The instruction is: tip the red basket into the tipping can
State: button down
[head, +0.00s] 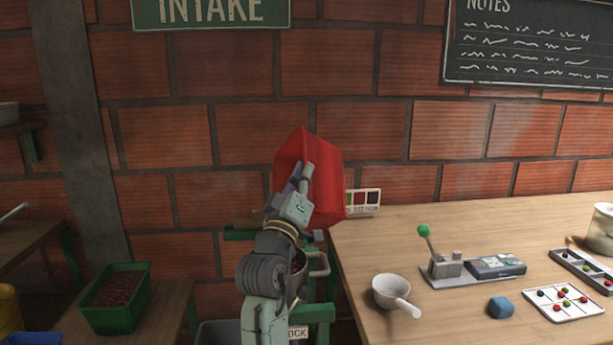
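The red basket (328,175) is up in the air at the centre of the head view, strongly tilted, with a side wall and part of its opening showing. My gripper (301,178) is at the basket's near left side and appears closed on its wall; the exact grip is partly hidden. Below the basket, a can with a pale loop handle (319,263), apparently the tipping can, sits at a green stand (322,312). My arm covers much of this can. Dark reddish contents show in its mouth. I cannot see whether anything is left in the basket.
A green crate of dark red cherries (118,312) stands on a low table at left. The wooden table (450,235) at right holds a white scoop (391,291), a lever device (446,267), a blue lump (500,307) and a sample tray (566,303). A brick wall stands behind.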

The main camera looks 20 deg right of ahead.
jog(key=shift+s+a+f+n+t+b, duration=0.1)
jog(key=shift+a+f+n+t+b, duration=0.15)
jog(key=shift+a+n+t+b, duration=0.35)
jog(key=shift+a+f+n+t+b, duration=0.2)
jog(key=shift+a+n+t+b, duration=0.15)
jog(key=shift+a+n+t, duration=0.25)
jog(key=shift+a, duration=0.1)
jog(key=shift+a, duration=0.1)
